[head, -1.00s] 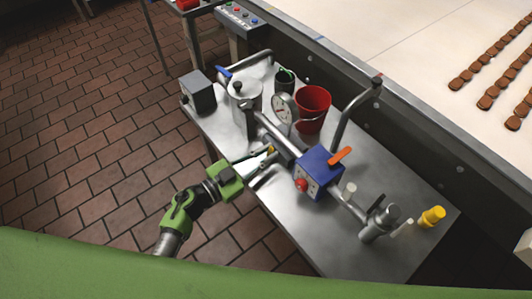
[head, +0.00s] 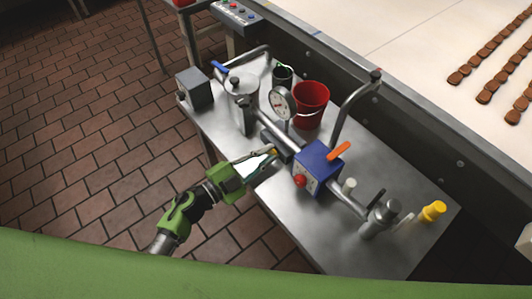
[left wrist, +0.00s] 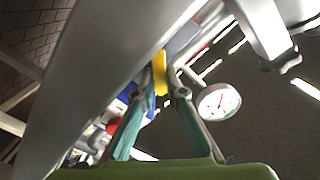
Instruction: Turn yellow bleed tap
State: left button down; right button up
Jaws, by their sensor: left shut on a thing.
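The yellow bleed tap (head: 274,152) is a small yellow piece at the pipework, mostly hidden by my fingers in the head view. In the left wrist view the yellow tap (left wrist: 160,72) sits between my fingertips. My left gripper (head: 270,158) reaches in from the table's front edge and is shut on the tap. The gripper also shows in the left wrist view (left wrist: 163,85), with a teal finger on each side of the yellow piece. My right gripper is not in view.
A blue box (head: 318,166) with a red knob and orange lever stands right of my gripper. A pressure gauge (head: 283,102), red bucket (head: 311,104) and metal pot (head: 242,88) are behind. A yellow-topped bottle (head: 433,211) stands at the right end. Floor in front is clear.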

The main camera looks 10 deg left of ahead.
pick_arm(q)
jog(key=shift+s+f+m, duration=0.1)
jog(key=shift+f+m, duration=0.05)
jog(key=shift+m, duration=0.35)
jog(key=c, duration=2)
grip_release()
jog(key=shift+c, duration=0.2)
jog(key=v, duration=1.2)
